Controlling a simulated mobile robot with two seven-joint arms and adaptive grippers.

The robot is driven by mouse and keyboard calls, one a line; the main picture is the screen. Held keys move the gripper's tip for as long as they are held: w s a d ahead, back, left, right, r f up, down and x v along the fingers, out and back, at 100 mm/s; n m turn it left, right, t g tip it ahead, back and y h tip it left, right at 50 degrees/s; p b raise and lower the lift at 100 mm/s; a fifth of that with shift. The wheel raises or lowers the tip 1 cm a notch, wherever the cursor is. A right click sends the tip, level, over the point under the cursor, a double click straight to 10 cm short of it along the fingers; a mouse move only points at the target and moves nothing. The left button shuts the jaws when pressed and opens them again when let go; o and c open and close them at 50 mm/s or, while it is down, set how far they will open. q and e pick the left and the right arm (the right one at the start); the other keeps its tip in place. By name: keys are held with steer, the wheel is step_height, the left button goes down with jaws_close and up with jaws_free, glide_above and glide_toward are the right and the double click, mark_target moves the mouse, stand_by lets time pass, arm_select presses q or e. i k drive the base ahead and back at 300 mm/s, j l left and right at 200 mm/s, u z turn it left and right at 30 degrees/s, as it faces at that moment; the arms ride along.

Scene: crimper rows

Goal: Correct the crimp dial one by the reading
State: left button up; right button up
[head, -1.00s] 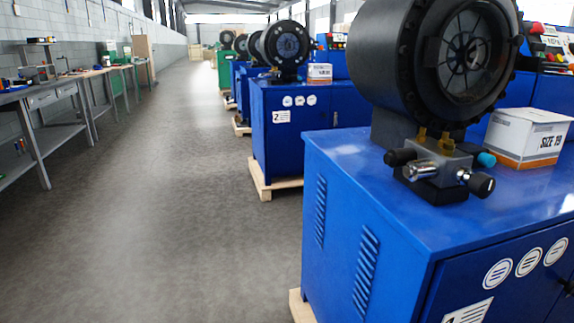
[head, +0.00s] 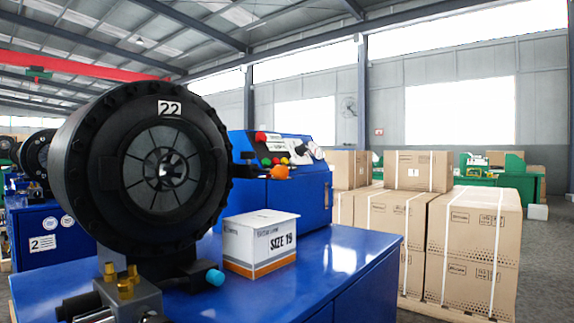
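A black round crimper head (head: 75,165) stands on a blue cabinet (head: 300,258) at the left. A white plate reading 22 (head: 170,107) sits at the top of its face. A carton marked SIZE 19 (head: 262,256) stands on the cabinet top, right of the head. Behind it is a blue control box (head: 302,200) with coloured buttons and an orange knob (head: 280,172); a round white dial face (head: 315,149) is at its upper right, too small to read. A valve block with brass fittings (head: 125,288) is at the lower left. Neither of my grippers is in view.
Strapped cartons (head: 470,250) are stacked on the floor to the right of the cabinet. Another blue crimper cabinet marked 2 (head: 40,232) stands at the far left. Green machines (head: 505,180) are at the back right. Open floor (head: 548,270) shows at the right edge.

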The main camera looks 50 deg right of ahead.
mark_target(300, 149)
steer(key=k+l, duration=0.1)
steer(key=l, duration=2.15)
steer(key=k+l, duration=0.15)
steer(key=l, duration=1)
